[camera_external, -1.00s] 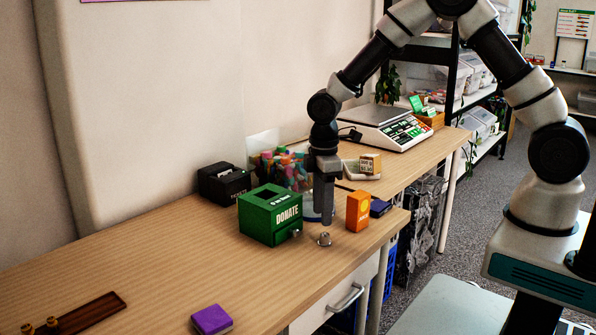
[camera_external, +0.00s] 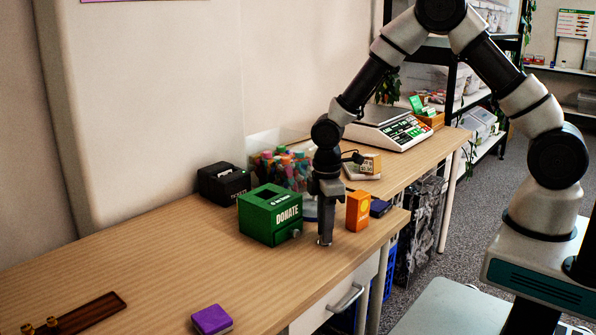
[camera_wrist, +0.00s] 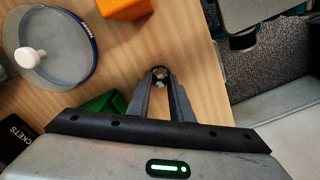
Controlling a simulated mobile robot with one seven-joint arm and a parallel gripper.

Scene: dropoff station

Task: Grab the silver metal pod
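The small silver metal pod (camera_external: 325,241) stands on the wooden table near its front edge, to the right of the green donate box. My gripper (camera_external: 325,234) points straight down over the pod, its fingertips low around it. In the wrist view the pod (camera_wrist: 159,75) shows at the fingertips, between the two fingers of my gripper (camera_wrist: 160,80). The fingers are apart, one on each side of the pod. I cannot tell whether they touch it. My fingers hide most of the pod in the external view.
The green donate box (camera_external: 270,217) is close on the left and an orange box (camera_external: 358,210) close on the right. A glass jar of colourful pieces (camera_external: 283,165) stands behind. A purple block (camera_external: 211,320) lies at the front. The table's left middle is clear.

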